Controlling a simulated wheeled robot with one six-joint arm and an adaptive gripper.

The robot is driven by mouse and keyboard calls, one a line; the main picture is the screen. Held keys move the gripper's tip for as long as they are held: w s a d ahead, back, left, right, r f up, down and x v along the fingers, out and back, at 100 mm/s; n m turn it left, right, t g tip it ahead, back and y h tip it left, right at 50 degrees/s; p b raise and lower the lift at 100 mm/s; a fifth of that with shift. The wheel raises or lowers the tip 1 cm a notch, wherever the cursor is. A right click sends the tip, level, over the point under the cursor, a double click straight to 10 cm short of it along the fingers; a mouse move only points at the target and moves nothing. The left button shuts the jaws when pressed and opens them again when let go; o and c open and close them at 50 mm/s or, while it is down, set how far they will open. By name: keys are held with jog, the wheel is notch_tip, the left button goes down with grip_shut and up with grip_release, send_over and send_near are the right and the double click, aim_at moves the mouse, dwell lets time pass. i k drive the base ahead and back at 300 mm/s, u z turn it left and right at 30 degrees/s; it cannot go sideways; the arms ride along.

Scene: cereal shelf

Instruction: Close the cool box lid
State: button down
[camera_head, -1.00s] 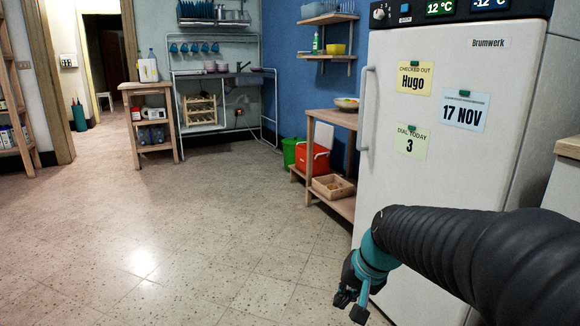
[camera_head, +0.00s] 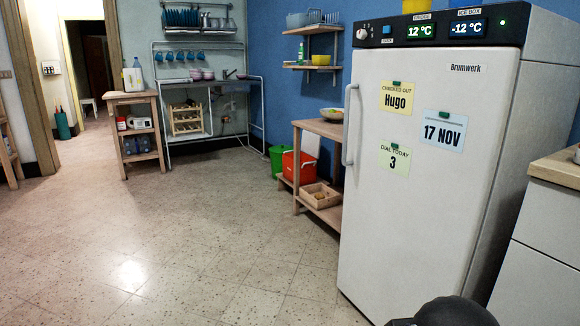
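My gripper is out of view. Only a dark rounded part of my arm shows at the bottom edge, far from the box.
A white fridge (camera_head: 420,190) with notes stands close on the right, beside a counter (camera_head: 556,168). The wooden table (camera_head: 322,127) holds a crate (camera_head: 320,194) on its lower shelf. A green bin (camera_head: 277,160) is left of the box. The floor (camera_head: 190,240) ahead is clear.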

aim_at(311, 145)
jog(key=u, duration=0.4)
jog(key=i, duration=1.65)
jog(key=u, duration=0.5)
jog(key=i, duration=3.7)
jog(key=z, duration=1.15)
jog(key=i, duration=1.65)
jog(key=z, duration=1.25)
jog(key=i, duration=0.4)
jog(key=z, duration=0.1)
